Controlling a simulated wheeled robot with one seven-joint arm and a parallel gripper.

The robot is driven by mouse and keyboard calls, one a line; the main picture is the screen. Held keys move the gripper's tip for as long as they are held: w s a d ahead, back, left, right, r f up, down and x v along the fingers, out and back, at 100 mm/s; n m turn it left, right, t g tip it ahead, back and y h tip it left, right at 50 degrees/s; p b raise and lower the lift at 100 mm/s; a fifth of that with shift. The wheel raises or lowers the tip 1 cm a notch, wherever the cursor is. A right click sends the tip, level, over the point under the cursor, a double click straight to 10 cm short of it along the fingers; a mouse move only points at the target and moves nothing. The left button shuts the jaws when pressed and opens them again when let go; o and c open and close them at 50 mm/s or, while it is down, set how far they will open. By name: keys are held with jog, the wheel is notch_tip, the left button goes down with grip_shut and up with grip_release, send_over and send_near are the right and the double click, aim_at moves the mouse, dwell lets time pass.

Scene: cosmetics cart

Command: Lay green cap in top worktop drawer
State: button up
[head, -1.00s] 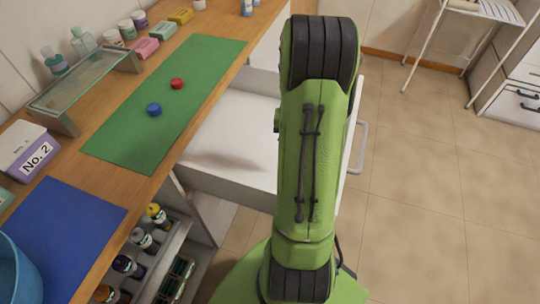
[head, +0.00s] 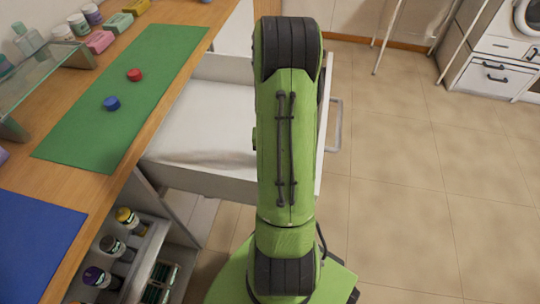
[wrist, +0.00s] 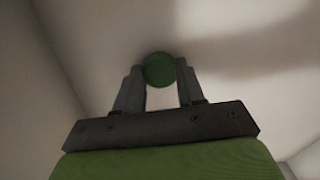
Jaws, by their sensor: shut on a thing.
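The green cap (wrist: 159,69) shows in the wrist view, between the tips of my gripper (wrist: 160,78). My gripper is shut on it. The pale inside of the drawer fills the picture behind the cap; whether the cap touches the drawer floor I cannot tell. In the head view the open white drawer (head: 205,135) sticks out from under the wooden worktop (head: 160,165). My green arm covers the right part of the drawer, and it hides my gripper and the cap there.
A red cap (head: 134,75) and a blue cap (head: 112,103) lie on the green mat (head: 90,140). Bottles stand in a lower pull-out rack (head: 135,250). A blue mat (head: 35,235) lies at the front left. The drawer's visible left part is empty.

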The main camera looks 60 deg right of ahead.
jog(key=o, duration=1.1)
jog(key=shift+f, duration=0.15)
notch_tip(320, 180, up, 12)
jog(key=r+p, duration=0.1)
jog(key=p, duration=0.4)
jog(key=w+a+r+n, duration=0.2)
jog(key=w+a+r, duration=0.1)
jog(key=a+r, duration=0.25)
jog(key=s+a+r+n+t, duration=0.2)
jog(key=a+r+n, duration=0.1)
jog(key=a, duration=0.4)
jog(key=s+a+r+n+t, duration=0.1)
jog(key=s+a+r+n, duration=0.2)
jog(key=a, duration=0.4)
jog(key=s+a+r+n+t, duration=0.2)
jog(key=s+a+r+n, duration=0.1)
jog(key=a, duration=0.4)
jog(key=shift+s+a+r+t, duration=0.1)
jog(key=shift+r+t, duration=0.2)
jog(key=shift+r, duration=0.6)
